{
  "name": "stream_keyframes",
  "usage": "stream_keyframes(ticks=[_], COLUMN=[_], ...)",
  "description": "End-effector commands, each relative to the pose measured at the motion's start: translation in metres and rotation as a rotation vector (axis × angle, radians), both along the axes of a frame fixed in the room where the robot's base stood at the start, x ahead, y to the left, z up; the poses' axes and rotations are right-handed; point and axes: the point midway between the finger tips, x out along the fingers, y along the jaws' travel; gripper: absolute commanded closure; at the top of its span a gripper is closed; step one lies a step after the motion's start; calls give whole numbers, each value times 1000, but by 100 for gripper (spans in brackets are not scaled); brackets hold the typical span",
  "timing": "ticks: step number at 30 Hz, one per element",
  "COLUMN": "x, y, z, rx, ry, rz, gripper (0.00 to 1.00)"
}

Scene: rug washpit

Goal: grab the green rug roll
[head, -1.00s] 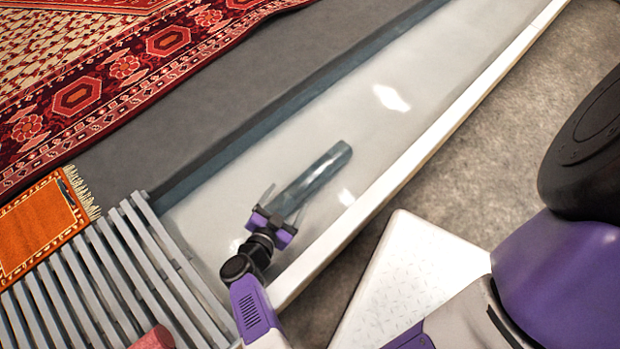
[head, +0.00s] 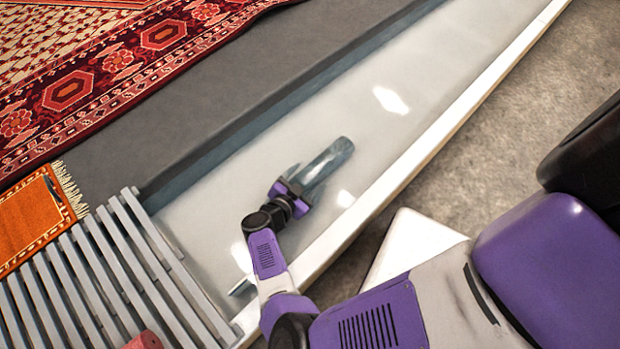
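The green rug roll (head: 330,160) shows as a dull grey-green cylinder lying in the pale, wet trough, slanting toward the upper right. My gripper (head: 308,180) is at its lower-left end, fingers pointing along the roll. One finger shows to the left of the roll with a small gap. The other finger is hard to make out against the roll. The gripper looks open, with the roll's near end between or just under the fingers. My gripper's body hides that end, and I cannot tell if there is contact.
The trough's white rim (head: 428,150) runs along its right side. A grey slatted rack (head: 95,270) stands at lower left, with a pinkish-red roll (head: 145,341) at its front. A small grey-green piece (head: 240,287) shows beside my arm. Patterned rugs lie at upper left.

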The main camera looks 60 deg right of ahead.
Motion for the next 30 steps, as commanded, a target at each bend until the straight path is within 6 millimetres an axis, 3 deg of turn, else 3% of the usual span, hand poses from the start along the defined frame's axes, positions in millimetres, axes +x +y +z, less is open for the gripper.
stream_keyframes(ticks=[8, 21, 30], x=[0, 0, 1], y=[-6, -6, -6], z=[-3, -3, -2], rx=[2, 2, -2], ry=[0, 0, 0], rz=[2, 2, 2], gripper=[17, 100, 100])
